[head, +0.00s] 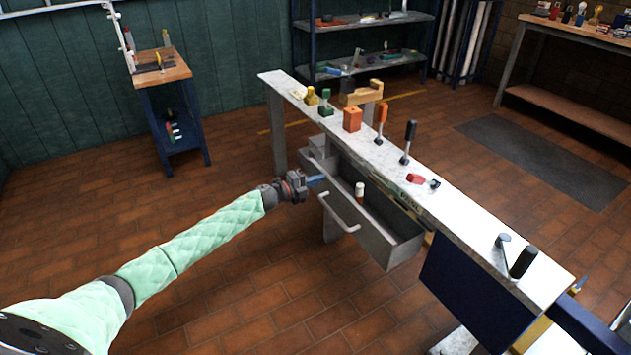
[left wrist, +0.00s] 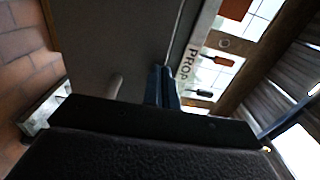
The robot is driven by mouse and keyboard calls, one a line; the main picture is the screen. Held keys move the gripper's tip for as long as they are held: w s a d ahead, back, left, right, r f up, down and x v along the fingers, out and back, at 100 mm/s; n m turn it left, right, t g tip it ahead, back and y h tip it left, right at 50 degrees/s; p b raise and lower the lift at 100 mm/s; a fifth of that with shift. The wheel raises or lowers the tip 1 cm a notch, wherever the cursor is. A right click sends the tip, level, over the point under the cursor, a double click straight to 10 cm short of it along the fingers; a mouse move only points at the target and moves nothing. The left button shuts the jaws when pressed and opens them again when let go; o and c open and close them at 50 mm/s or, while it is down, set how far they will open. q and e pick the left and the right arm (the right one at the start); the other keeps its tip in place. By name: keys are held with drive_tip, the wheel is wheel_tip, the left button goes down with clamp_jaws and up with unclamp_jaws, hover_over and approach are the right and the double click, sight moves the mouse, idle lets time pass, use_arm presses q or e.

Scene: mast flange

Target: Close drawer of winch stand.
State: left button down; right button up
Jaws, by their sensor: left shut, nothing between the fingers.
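The winch stand is a long bench with a pale top (head: 455,215). Its grey drawer (head: 372,238) is pulled out toward my side, with a pale bar handle (head: 338,216) on its front. A small white and red item (head: 359,191) shows inside. My left gripper (head: 319,181) is shut and empty, close to the drawer front's upper far-left end; I cannot tell if it touches. In the left wrist view its blue fingertips (left wrist: 164,85) point along a grey panel (left wrist: 125,40). My right gripper is not in view.
Coloured levers and blocks (head: 352,119) stand along the bench top. A dark blue panel (head: 468,285) hangs below its near end. A small side table (head: 165,75) stands at the back left, shelves (head: 365,65) behind. The tiled floor (head: 215,280) left of the drawer is clear.

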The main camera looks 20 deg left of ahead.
sight(329, 175)
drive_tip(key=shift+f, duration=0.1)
